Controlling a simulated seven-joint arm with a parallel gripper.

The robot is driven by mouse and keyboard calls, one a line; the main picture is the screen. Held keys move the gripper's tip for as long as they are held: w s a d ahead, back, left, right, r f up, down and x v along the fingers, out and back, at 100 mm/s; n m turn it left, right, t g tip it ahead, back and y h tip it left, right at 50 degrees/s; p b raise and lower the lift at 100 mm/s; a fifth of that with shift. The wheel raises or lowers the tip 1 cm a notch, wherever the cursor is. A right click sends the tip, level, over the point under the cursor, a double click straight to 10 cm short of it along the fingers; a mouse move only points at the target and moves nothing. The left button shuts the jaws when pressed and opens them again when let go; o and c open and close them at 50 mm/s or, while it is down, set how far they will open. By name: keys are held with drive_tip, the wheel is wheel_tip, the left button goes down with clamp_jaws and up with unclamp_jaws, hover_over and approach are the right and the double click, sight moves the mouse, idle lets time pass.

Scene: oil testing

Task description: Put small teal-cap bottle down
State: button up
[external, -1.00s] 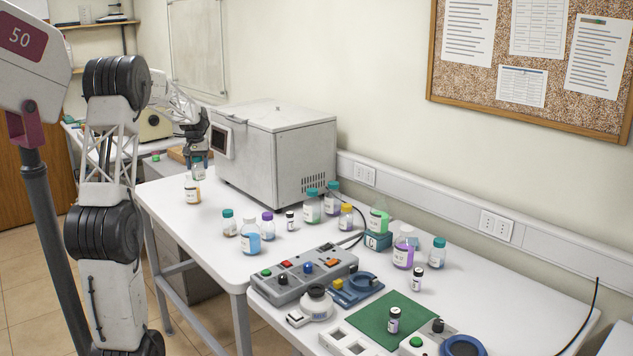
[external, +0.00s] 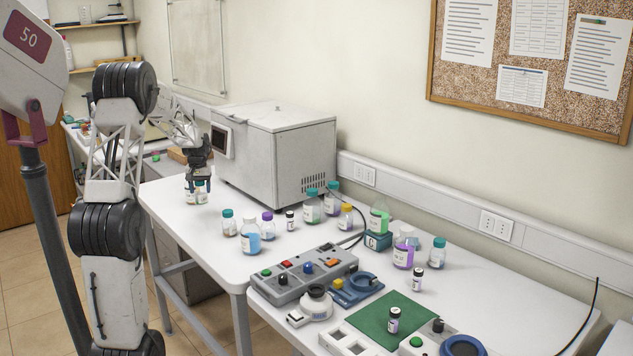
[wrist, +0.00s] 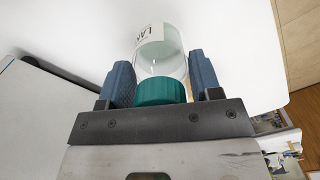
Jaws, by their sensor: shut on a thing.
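The small teal-cap bottle (wrist: 160,62) is clear glass with a white label. In the wrist view its teal cap lies between the two blue-grey fingers of my gripper (wrist: 162,84), which is shut on the bottle. In the external view my gripper (external: 198,181) is at the left end of the white table (external: 219,268), in front of the grey box-shaped oven. The held bottle (external: 202,196) hangs upright below it, its base at or very near the tabletop; I cannot tell whether it touches.
The grey oven (external: 275,160) stands just behind and to the right. Several capped bottles stand in mid-table. The tabletop in front of my gripper is clear.

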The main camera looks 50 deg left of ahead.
sight(202, 204)
drive_tip(key=shift+f, duration=1.45)
drive_tip(key=shift+f, duration=0.1)
drive_tip(key=shift+f, duration=1.9)
drive_tip(key=shift+f, duration=0.1)
drive_tip(key=o, duration=1)
drive_tip(key=shift+o, duration=0.2)
wheel_tip(202, 204, up, 12)
drive_tip(key=shift+r, duration=0.1)
